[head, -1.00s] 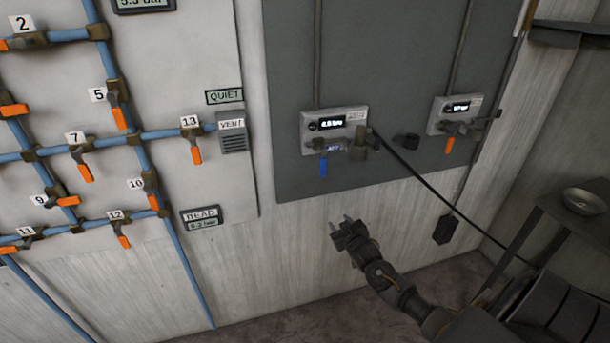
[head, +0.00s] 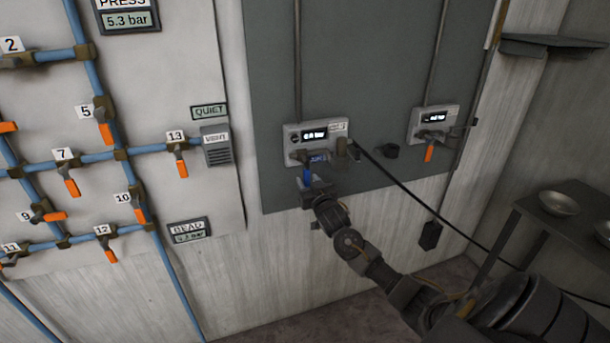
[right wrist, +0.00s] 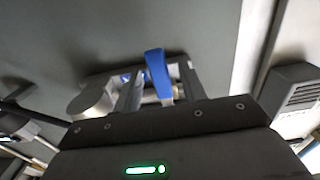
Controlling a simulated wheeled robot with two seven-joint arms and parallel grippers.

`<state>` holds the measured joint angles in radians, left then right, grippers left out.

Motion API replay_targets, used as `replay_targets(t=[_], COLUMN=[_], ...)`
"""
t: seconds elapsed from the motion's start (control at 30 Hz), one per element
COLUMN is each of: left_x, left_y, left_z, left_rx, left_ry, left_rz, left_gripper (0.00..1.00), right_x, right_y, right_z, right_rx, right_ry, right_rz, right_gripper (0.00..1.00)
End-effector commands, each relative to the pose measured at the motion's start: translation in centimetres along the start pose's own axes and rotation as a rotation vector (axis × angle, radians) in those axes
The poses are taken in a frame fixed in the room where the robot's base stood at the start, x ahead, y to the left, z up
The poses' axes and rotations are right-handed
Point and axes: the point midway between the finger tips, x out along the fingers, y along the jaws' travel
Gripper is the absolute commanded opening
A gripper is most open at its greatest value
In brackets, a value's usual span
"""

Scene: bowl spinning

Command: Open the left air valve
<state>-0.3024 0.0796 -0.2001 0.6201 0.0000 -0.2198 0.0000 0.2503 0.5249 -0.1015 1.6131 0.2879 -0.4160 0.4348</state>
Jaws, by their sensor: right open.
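The left air valve's blue handle (head: 307,174) hangs down under the left gauge box (head: 316,135) on the dark panel. In the right wrist view the blue handle (right wrist: 157,72) appears between my two fingers, which are apart. My right gripper (head: 311,187) is open, just below the box, with its fingers around the lower part of the handle. I cannot tell whether either finger touches it. My left gripper is not in view.
A second gauge box (head: 433,122) with an orange handle (head: 429,152) is to the right. A black hose (head: 400,176) runs down from the left box. Blue pipes with orange valves cover the left wall. A table (head: 540,212) with bowls stands at the right.

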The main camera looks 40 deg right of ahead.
Motion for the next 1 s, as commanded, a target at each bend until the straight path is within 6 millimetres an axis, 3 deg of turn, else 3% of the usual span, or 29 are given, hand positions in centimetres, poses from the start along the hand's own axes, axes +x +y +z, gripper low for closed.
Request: replay_targets(t=[0.23, 0.63, 0.97, 1.0], left_x=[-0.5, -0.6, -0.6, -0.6], left_y=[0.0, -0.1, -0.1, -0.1], left_z=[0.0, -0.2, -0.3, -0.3], left_rx=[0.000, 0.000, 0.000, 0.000], left_ry=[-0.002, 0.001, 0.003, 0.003], left_rz=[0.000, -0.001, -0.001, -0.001], left_gripper=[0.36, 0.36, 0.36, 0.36], right_x=[3.2, 3.8, 3.8, 3.8], right_y=[0.1, 0.1, 0.1, 0.1], right_z=[0.0, 0.1, 0.1, 0.1], right_rx=[-0.001, 0.000, 0.000, 0.000], right_ry=[-0.001, -0.001, -0.001, -0.001], right_rz=[0.002, 0.000, 0.001, 0.001], right_gripper=[0.42, 0.42, 0.00, 0.00])
